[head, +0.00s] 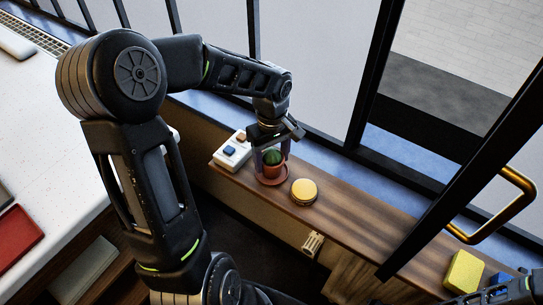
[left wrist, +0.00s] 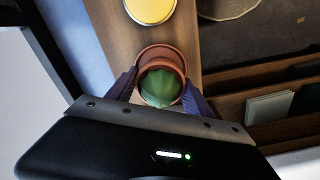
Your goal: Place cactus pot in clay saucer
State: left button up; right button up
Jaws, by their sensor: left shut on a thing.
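The cactus pot, a small terracotta pot with a green cactus (head: 272,158), is between the fingers of my left gripper (head: 272,155) in the head view. The left gripper is shut on it from above; it also shows between the fingers in the left wrist view (left wrist: 160,85). The reddish clay saucer (head: 262,182) lies on the wooden ledge directly under the pot, its rim showing around the pot's base. I cannot tell whether the pot touches the saucer or hangs just above it. Part of my right gripper (head: 502,291) shows at the bottom right corner; its fingers are unclear.
A round yellow-topped tin (head: 304,190) stands close right of the saucer on the wooden ledge (head: 355,216). A white box with buttons (head: 232,151) is close left. A yellow block (head: 463,271) lies far right. Window frames and a brass handle (head: 518,190) border the ledge.

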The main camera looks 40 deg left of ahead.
pick_arm(q)
jog(key=shift+f, duration=0.15)
jog(key=o, duration=1.5)
jog(key=shift+o, duration=0.2)
notch_tip(320, 180, up, 12)
jog(key=shift+r+b, duration=0.2)
jog(key=shift+b, duration=0.15)
